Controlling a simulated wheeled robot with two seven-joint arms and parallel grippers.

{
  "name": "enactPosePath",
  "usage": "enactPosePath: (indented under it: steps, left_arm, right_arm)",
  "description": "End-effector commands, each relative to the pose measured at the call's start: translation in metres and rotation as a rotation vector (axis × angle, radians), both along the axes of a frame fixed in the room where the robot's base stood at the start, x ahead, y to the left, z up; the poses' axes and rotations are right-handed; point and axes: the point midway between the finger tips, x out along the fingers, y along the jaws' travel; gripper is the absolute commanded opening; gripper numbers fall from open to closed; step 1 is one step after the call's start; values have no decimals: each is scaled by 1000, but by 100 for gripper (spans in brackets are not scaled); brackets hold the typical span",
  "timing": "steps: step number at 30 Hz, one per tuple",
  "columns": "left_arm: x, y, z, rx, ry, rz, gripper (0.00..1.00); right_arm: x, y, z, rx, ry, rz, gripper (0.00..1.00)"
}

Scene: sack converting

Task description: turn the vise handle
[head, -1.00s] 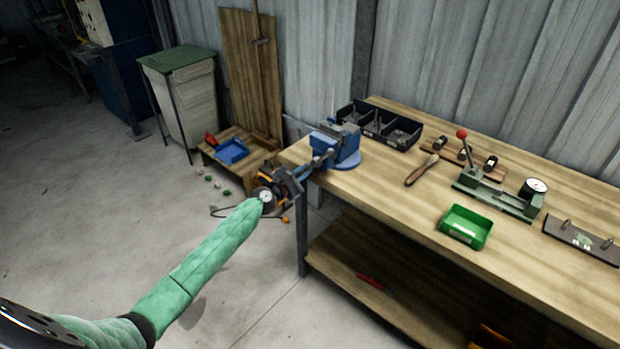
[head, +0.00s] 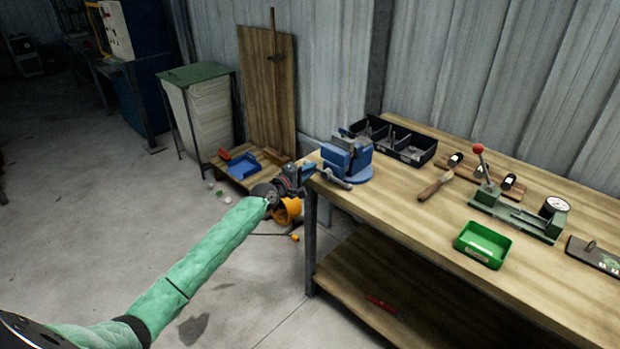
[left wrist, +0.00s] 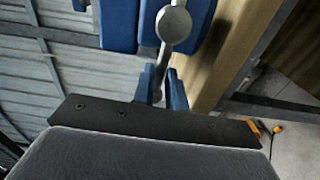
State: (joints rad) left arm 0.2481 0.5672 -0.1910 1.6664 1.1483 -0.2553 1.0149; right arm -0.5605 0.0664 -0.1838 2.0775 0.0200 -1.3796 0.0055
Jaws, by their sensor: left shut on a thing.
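The blue vise (head: 347,158) is mounted at the left end of the workbench. Its grey handle (head: 335,181) hangs at the vise's front, slanting down to the right in the head view. My left gripper (head: 308,178) is at the handle's left end, just off the bench's corner. In the left wrist view, the handle's round grey hub (left wrist: 173,25) is above, and its thin bar runs down between the blue fingers of my left gripper (left wrist: 162,88), which are shut on it. The blue vise body (left wrist: 119,22) fills the top there. My right gripper is out of view.
The workbench (head: 400,215) holds a black divided bin (head: 420,152), a wooden-handled brush (head: 436,186), a green tray (head: 482,246) and a lever press (head: 515,215). An orange object (head: 287,212) is on the floor below my left gripper. The floor at the left is open.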

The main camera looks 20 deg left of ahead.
Motion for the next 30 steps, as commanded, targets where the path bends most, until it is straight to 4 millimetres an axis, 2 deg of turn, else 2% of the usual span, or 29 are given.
enactPosePath:
  steps: [6, 12, 21, 30]
  left_arm:
    - [-1, -3, 7, 183, -63, -3, 0]
    - [-2, -5, 14, 318, -111, -3, 0]
    - [-3, -8, 20, 439, -154, -4, 0]
    - [-4, -9, 21, 471, -164, -5, 0]
  right_arm:
    - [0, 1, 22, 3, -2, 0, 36]
    - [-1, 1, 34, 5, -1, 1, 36]
    - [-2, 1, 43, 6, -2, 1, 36]
    - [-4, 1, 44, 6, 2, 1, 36]
